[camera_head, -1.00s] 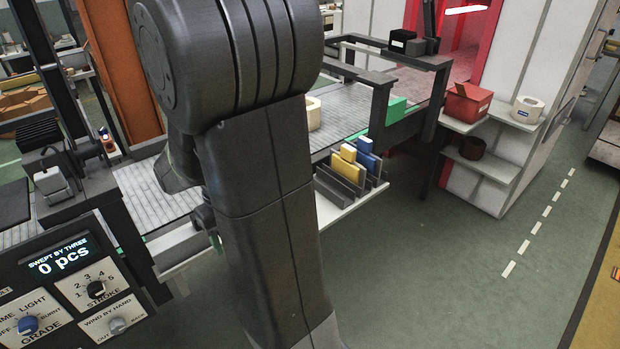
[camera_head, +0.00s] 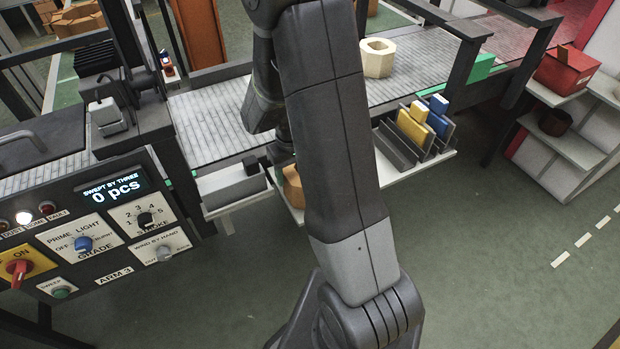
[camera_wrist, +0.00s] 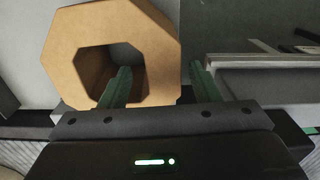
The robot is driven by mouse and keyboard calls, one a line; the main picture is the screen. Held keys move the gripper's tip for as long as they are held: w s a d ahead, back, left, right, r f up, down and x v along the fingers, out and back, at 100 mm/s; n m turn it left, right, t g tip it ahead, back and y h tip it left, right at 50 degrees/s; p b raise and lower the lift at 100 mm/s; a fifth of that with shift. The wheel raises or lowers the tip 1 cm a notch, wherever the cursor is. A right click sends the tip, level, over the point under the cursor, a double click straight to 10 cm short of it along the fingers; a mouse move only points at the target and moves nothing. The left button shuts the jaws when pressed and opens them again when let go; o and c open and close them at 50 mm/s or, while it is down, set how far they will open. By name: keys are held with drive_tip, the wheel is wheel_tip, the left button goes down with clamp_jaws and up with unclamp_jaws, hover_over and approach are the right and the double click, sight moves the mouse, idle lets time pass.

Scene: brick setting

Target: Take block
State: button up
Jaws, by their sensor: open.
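A tan, octagonal block (camera_wrist: 60,55) with a large hole through it fills the upper left of the wrist view. In the head view the tan block (camera_head: 293,188) sits on a low shelf beside the conveyor, partly hidden by my arm. My gripper (camera_wrist: 160,72) is open. Its left green finger is in front of the block's hole, and its right finger is just right of the block. The block's right wall appears between the fingers; I cannot tell whether they touch it.
A cream octagonal ring (camera_head: 377,69) stands on the conveyor (camera_head: 215,125). A rack with yellow (camera_head: 411,127) and blue (camera_head: 437,124) pieces is to the right. A control panel (camera_head: 120,227) is at left.

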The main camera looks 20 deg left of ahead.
drive_tip(key=shift+s+f+p, duration=0.15)
drive_tip(key=shift+f+p, duration=0.15)
drive_tip(key=shift+f, duration=1.05)
drive_tip(key=shift+s+f+p, duration=0.15)
drive_tip(key=shift+f+p, duration=0.15)
drive_tip(key=shift+f, duration=1)
drive_tip(key=shift+r, duration=0.1)
clamp_jaws()
